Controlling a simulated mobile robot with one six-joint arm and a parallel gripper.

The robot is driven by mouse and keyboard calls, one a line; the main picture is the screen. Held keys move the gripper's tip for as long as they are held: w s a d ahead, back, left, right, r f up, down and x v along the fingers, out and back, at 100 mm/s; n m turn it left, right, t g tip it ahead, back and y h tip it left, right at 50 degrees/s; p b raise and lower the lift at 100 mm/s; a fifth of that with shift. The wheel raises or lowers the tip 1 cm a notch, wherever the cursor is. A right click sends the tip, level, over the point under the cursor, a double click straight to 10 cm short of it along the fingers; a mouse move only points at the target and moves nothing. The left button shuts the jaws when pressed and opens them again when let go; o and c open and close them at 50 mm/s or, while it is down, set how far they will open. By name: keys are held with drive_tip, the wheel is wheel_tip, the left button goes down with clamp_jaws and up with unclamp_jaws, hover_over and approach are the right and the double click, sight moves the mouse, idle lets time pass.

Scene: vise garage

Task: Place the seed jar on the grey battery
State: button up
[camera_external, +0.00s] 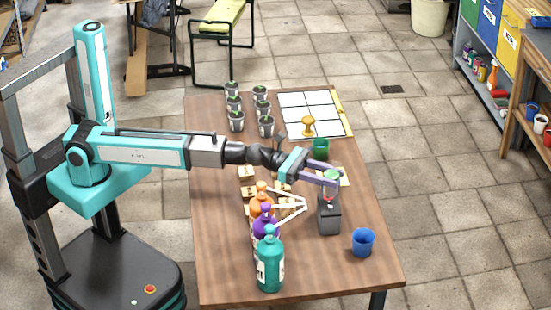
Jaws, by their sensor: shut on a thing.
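My gripper (332,176) is at the end of my outstretched arm, over the right half of the table. It is shut on the seed jar (331,184), a small clear jar with a green top, partly hidden by the fingers. The grey battery (329,217) is a dark grey block standing on the table, with a bit of red on its top. The jar is just above the battery in the picture. I cannot tell whether its bottom touches the battery.
A blue cup (363,241) stands right of the battery. Teal (269,262), purple (265,226) and orange (261,204) bottles, pale folded sticks (290,207) and wooden blocks are to the left. A green cup (320,148) stands behind the gripper. Potted plants and a white grid (310,105) are at the back.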

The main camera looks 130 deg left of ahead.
drive_tip(key=shift+f, duration=0.1)
drive_tip(key=shift+f+b, duration=0.95)
drive_tip(key=shift+f, duration=1.05)
drive_tip(key=o, duration=1)
drive_tip(key=shift+o, duration=0.2)
drive_tip(key=shift+s, duration=0.1)
drive_tip(key=s+d, duration=0.1)
drive_tip(key=s, duration=0.6)
drive_tip(key=shift+d, duration=0.25)
drive_tip(key=shift+s, duration=0.1)
